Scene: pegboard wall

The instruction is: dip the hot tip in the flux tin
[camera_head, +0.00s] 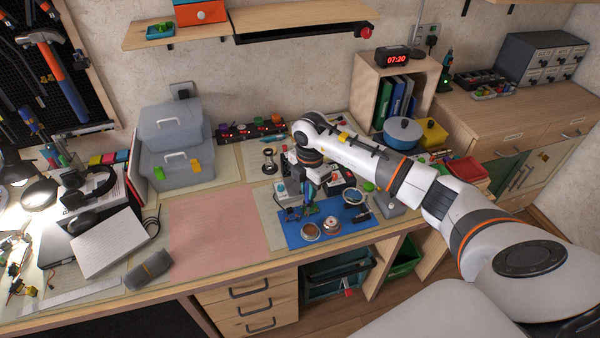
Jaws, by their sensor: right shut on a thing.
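My right gripper (308,188) points down over the back left part of a blue mat (375,229) on the workbench. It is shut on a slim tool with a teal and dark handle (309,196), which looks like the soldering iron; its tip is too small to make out. Two small round open containers stand on the mat just in front of the gripper: a coppery one with a silver rim (310,232) and a brown one (332,226). I cannot tell for sure which is the flux tin. My left gripper is out of view.
A round dish (353,197) and a dark block (360,217) lie right of the gripper. A pink mat (215,225) to the left is clear. A blue pot (403,134) stands at the back right.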

